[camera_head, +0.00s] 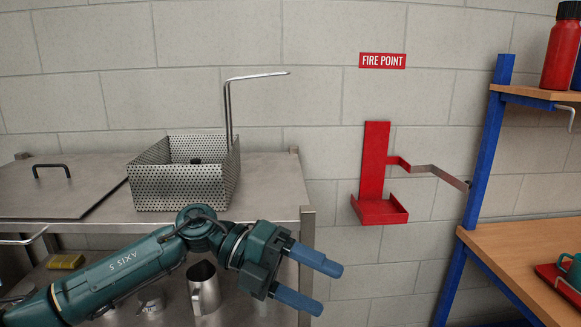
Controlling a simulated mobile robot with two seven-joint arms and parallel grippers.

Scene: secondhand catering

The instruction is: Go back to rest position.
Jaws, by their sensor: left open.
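My left gripper (318,285) shows in the head view at the end of a dark green arm that comes in from the lower left. Its two blue fingers are apart and point to the right, with nothing between them. It is in front of the right end of the steel table, near the table's front leg. My right gripper is not in view.
A perforated metal basket (185,190) with a tall handle stands on the steel table (268,190). A steel jug (203,288) is on the shelf below. A red wall bracket (374,170) hangs under a fire point sign (382,61). A blue-framed wooden bench (520,250) stands right.

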